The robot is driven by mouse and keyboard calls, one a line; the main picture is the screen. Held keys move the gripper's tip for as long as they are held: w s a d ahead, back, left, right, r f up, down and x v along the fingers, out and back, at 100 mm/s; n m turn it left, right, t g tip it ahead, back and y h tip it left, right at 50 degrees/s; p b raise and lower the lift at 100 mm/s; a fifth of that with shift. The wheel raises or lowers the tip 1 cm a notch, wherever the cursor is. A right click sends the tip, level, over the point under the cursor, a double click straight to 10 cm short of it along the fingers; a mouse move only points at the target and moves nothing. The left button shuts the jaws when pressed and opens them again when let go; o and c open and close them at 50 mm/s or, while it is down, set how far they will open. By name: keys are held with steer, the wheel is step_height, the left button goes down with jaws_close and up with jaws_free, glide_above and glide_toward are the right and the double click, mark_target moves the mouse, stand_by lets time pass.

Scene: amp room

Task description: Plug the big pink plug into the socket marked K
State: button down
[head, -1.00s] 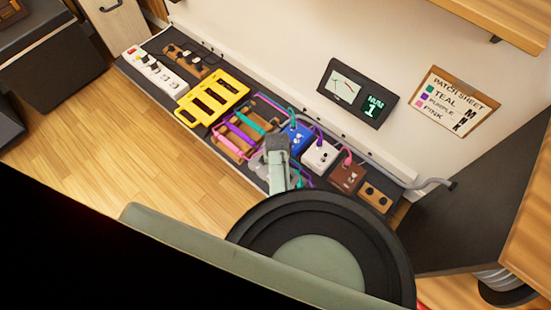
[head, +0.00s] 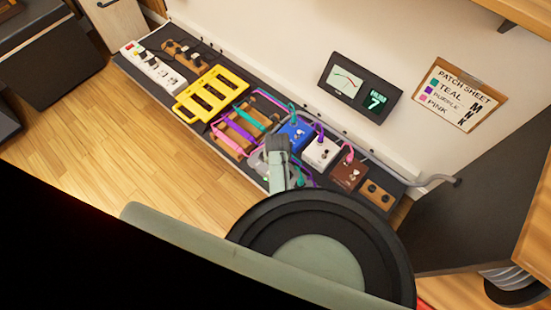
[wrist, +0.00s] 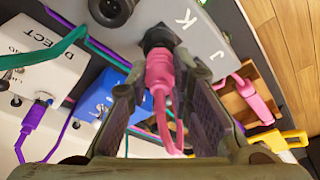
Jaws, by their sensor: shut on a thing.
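In the wrist view the big pink plug (wrist: 160,72) is between the two fingers of my gripper (wrist: 165,105), which is shut on it. Its front end meets a black round collar (wrist: 158,38) on a grey panel (wrist: 205,45), beside the printed letter K. How deep the plug sits cannot be told. Its pink cable runs back between the fingers. The letter J is printed farther right on the panel. In the head view my gripper (head: 277,150) is over the pedalboard and hides most of the grey box and the plug.
Another black socket (wrist: 110,10) is at the panel's upper left. Blue (head: 295,134), white (head: 321,152) and brown (head: 348,176) pedals with cables stand to the right. A meter (head: 360,87) shows HUM 7. The patch sheet (head: 460,95) lists pink with K.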

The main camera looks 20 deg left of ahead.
steer(key=c, duration=1.4)
jaws_free()
steer(key=shift+o, duration=0.2)
steer(key=v, duration=1.2)
steer(key=shift+w, duration=0.1)
